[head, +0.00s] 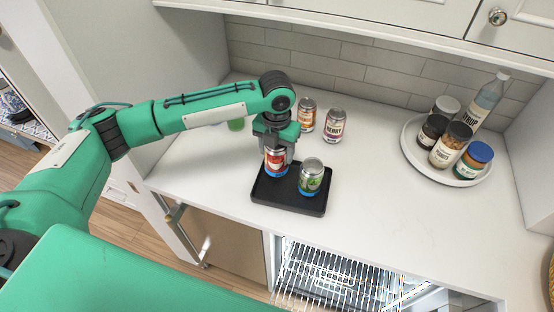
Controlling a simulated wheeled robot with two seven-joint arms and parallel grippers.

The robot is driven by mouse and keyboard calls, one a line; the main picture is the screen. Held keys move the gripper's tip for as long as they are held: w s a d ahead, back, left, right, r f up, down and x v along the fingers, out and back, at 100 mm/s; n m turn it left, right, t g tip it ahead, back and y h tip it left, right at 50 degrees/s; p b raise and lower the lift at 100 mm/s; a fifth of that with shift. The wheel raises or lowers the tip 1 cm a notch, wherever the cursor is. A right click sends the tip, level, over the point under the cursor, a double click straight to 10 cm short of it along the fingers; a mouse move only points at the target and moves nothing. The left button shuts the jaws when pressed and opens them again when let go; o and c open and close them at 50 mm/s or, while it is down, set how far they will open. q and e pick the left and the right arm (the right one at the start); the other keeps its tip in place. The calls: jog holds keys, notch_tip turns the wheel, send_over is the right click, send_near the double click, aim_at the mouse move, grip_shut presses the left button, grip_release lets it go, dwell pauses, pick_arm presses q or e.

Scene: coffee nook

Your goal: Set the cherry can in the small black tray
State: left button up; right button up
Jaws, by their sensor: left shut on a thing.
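The small black tray (286,203) lies on the white counter near its front edge. My left gripper (277,150) points down over the left back part of the tray and is shut on a red can (275,163), which I take for the cherry can, though its label is too small to read. The can is upright, with its base at or just above the tray floor; I cannot tell whether it touches. A can with a green label (311,177) stands in the tray just to its right. My right gripper is not in view.
An orange-label can (306,115) and a berry can (333,126) stand behind the tray. A green item (236,125) is partly hidden behind my arm. A round white tray (409,140) at right holds several jars and a syrup bottle (487,99). The counter right of the black tray is clear.

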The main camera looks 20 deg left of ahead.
aim_at(276, 164)
pick_arm(q)
jog(key=shift+f, duration=0.75)
notch_tip(276, 164, down, 4)
jog(key=shift+f+p, duration=0.2)
jog(key=shift+p, duration=0.55)
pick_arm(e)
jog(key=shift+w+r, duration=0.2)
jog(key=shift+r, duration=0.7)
pick_arm(q)
jog(key=o, duration=1.3)
jog(key=shift+f, duration=0.15)
jog(key=shift+c, duration=0.2)
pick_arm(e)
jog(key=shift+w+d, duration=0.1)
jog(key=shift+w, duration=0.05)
